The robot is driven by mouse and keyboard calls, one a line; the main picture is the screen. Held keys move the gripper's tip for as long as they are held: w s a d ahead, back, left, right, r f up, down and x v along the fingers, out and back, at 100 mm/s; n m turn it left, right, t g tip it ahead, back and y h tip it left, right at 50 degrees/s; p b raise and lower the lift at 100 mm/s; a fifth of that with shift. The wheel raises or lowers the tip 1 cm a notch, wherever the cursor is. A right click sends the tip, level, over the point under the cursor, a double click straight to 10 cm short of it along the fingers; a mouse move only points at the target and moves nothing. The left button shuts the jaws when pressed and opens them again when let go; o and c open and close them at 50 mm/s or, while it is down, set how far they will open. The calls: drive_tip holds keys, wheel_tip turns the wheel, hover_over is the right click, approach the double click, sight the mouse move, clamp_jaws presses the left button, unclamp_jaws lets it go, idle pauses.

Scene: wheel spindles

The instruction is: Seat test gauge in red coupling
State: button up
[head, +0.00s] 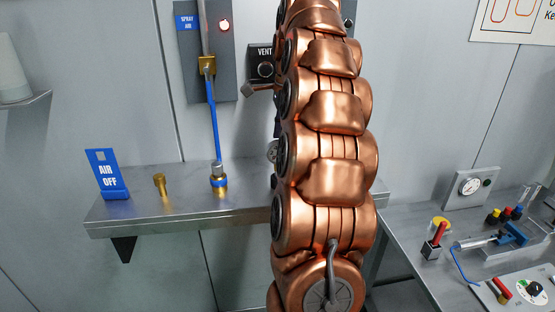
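My copper-coloured arm (325,150) fills the middle of the head view from top to bottom. My gripper is not in view. On the right-hand bench, a round white dial gauge (469,186) is on a grey plate. A red cylinder (440,233) stands tilted in a small dark block in front of a yellow-topped part. A red fitting with a brass end (502,290) lies by a white panel at the lower right. I cannot tell which red part is the coupling, or whether this dial is the test gauge.
A metal shelf (245,205) holds an AIR OFF sign (106,174), a brass fitting (160,185) and a blue hose (214,120) ending in a brass fitting. The bench (405,225) also carries a blue clamp (512,235) and several coloured knobs. My arm hides the middle.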

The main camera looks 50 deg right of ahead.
sight(277, 160)
drive_tip(key=shift+w+a+f+p, duration=0.15)
drive_tip(key=shift+f+p, duration=0.2)
drive_tip(key=shift+f, duration=0.9)
drive_tip(key=shift+w+f+p, duration=0.1)
drive_tip(key=shift+f+p, duration=0.3)
drive_tip(key=shift+f, duration=0.8)
drive_tip(key=shift+w+a+f+p, duration=0.15)
drive_tip(key=shift+f+p, duration=0.2)
drive_tip(key=shift+f, duration=0.9)
clamp_jaws()
